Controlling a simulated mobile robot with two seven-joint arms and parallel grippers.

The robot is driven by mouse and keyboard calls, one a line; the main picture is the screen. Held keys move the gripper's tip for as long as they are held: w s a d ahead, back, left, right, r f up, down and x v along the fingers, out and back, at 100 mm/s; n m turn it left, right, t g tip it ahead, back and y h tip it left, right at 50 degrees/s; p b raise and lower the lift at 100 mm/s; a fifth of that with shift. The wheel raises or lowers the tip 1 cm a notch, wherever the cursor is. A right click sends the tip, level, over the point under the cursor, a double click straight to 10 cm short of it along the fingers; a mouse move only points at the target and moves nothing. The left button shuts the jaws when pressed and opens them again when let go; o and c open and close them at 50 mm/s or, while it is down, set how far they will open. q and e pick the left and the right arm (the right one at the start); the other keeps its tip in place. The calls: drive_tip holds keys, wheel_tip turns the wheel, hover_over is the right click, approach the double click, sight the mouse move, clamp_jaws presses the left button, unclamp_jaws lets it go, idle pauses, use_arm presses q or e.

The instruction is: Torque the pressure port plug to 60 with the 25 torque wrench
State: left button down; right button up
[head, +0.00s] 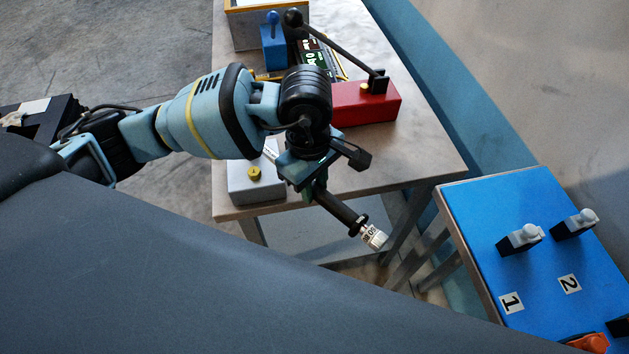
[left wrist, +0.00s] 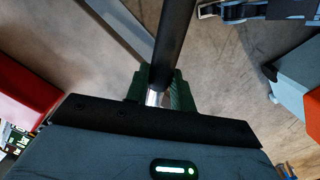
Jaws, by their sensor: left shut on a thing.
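My left gripper (head: 312,168) is shut on a torque wrench (head: 343,211) above the front edge of the grey table. The wrench's black handle slopes down to the right and ends in a white marked band; I cannot read its number. Its silver shaft shows on the other side of the gripper, near a grey block (head: 242,186) with a yellow plug (head: 254,174) on top. Whether the wrench touches that block is unclear. A red block (head: 376,108) also carries a yellow plug (head: 364,88). The left wrist view shows the black handle (left wrist: 174,40) between the fingers.
A black lever with a ball end (head: 340,52) rises from the red block.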

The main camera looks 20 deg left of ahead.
use_arm(q)
drive_tip(key=shift+s+a+m, duration=0.15)
drive_tip(key=shift+s+m, duration=0.15)
drive_tip(key=shift+s, duration=0.05)
drive_tip(key=shift+s+a, duration=0.15)
drive_tip(key=shift+s, duration=0.15)
drive_tip(key=shift+s+a+r+m, duration=0.1)
drive_tip(key=shift+s+a+m, duration=0.15)
drive_tip(key=shift+m, duration=0.25)
drive_tip(key=shift+s+a, duration=0.1)
drive_tip(key=shift+s, duration=0.25)
drive_tip(key=shift+s+a+m, duration=0.1)
drive_tip(key=shift+s+m, duration=0.05)
drive_tip(key=shift+m, duration=0.15)
drive_tip(key=shift+s+a, duration=0.15)
idle(0.5)
drive_tip(key=shift+s+a+m, duration=0.35)
drive_tip(key=shift+s+m, duration=0.1)
drive_tip(key=shift+m, duration=0.05)
drive_tip(key=shift+s+a, duration=0.1)
drive_tip(key=shift+s, duration=0.1)
idle(0.3)
drive_tip(key=shift+w+d, duration=0.2)
drive_tip(key=shift+w, duration=0.1)
